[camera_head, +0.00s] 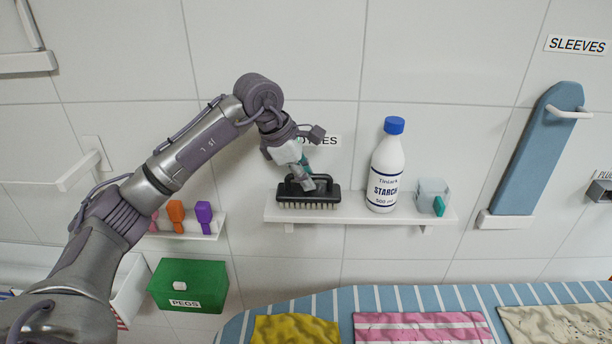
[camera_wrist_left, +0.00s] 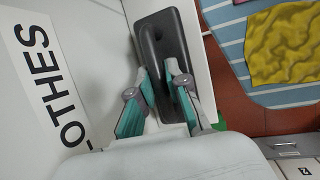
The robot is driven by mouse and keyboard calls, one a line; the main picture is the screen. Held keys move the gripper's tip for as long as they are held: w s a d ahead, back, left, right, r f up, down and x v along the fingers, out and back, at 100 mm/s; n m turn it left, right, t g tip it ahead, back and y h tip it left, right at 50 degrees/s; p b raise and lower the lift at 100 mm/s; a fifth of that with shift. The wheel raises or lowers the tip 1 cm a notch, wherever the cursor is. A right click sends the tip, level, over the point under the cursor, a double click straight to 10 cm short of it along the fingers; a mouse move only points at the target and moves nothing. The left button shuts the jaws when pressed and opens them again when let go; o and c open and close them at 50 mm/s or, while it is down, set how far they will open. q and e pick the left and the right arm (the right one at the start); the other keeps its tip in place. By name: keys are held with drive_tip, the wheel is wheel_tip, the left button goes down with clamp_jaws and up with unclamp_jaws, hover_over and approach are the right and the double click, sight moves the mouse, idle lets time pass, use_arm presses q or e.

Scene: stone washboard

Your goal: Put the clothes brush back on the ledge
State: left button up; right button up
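The clothes brush (camera_head: 308,196) is black with pale bristles and a raised handle. It sits upright on the left part of the white ledge (camera_head: 360,215), bristles down. My left gripper (camera_head: 301,182) reaches down to it from above. In the left wrist view the two grey and teal fingers (camera_wrist_left: 159,76) lie on either side of the handle of the brush (camera_wrist_left: 156,42), close against it. The bristles are hidden there. My right gripper is in neither view.
A starch bottle (camera_head: 386,168) with a blue cap and a clear container (camera_head: 432,193) stand on the ledge right of the brush. A small shelf (camera_head: 190,229) with coloured pegs is left. A green box (camera_head: 188,284) and a striped board (camera_head: 390,297) with cloths lie below.

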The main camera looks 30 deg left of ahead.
use_arm(q)
drive_tip(key=o, duration=0.3)
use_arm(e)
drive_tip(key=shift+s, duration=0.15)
use_arm(q)
drive_tip(key=shift+r, duration=0.1)
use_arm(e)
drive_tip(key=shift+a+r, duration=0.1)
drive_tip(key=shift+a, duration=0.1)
use_arm(q)
drive_tip(key=shift+a+r, duration=0.1)
drive_tip(key=shift+r, duration=0.15)
drive_tip(key=b+v, duration=0.1)
drive_tip(key=v, duration=1)
drive_tip(key=shift+s+r+b, duration=0.2)
drive_tip(key=shift+b, duration=0.1)
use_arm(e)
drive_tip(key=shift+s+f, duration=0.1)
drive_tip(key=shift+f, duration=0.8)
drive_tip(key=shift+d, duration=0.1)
